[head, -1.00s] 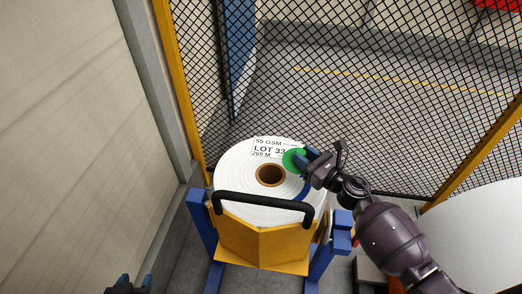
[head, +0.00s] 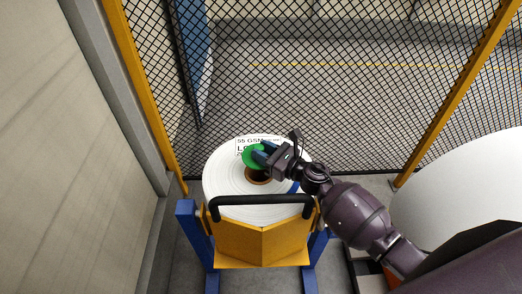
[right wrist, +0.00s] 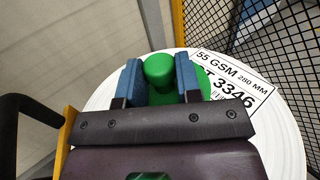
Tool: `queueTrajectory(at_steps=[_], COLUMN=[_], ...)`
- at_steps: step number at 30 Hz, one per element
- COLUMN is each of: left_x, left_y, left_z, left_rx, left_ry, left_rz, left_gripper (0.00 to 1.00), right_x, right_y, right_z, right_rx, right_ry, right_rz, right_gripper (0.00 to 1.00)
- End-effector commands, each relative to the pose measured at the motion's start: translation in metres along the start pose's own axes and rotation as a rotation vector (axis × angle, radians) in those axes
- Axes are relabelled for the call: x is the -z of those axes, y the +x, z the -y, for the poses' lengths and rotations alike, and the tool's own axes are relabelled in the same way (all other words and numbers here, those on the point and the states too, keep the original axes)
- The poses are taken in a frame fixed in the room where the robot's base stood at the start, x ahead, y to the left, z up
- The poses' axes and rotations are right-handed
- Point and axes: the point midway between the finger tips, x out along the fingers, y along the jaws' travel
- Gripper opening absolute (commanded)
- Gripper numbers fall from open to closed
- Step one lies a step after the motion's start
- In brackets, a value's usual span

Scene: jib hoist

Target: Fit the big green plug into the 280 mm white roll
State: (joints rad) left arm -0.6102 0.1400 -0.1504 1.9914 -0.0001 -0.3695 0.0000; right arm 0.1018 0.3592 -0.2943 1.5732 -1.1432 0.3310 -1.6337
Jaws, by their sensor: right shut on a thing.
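The white roll (head: 225,180) lies flat on a yellow and blue cart, its brown core hole (head: 258,178) facing up. Its label in the right wrist view (right wrist: 232,82) reads 55 GSM, 280 MM. My right gripper (head: 266,155) is shut on the big green plug (head: 251,157), with its blue fingers on either side of the plug's knob (right wrist: 159,70). The plug is over the roll's top, at the far edge of the core hole and partly covering it. I cannot tell the gap between plug and roll. My left gripper is out of view.
The yellow cart (head: 262,240) has a black handle (head: 262,201) at the near side of the roll. A black mesh fence (head: 330,110) stands behind, a pale wall (head: 50,150) at left. A large white round surface (head: 470,190) is at right.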

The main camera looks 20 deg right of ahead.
Motion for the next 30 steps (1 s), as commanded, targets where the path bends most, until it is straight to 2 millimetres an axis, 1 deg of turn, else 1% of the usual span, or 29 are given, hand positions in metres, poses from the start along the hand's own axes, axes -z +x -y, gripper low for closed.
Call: queueTrajectory(at_steps=[15, 20, 30], left_x=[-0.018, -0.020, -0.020], left_y=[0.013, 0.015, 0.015], left_z=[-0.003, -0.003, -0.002], left_rx=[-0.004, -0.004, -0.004], left_ry=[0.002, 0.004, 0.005], left_rz=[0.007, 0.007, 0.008], left_gripper=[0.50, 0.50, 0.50], right_x=[0.028, 0.031, 0.031], right_y=[0.000, 0.000, 0.000], right_z=[-0.001, -0.001, 0.000], right_rx=[-0.001, -0.001, 0.000], right_ry=[0.002, 0.001, 0.000], right_rz=[-0.001, 0.000, 0.000], right_gripper=[0.09, 0.09, 0.09])
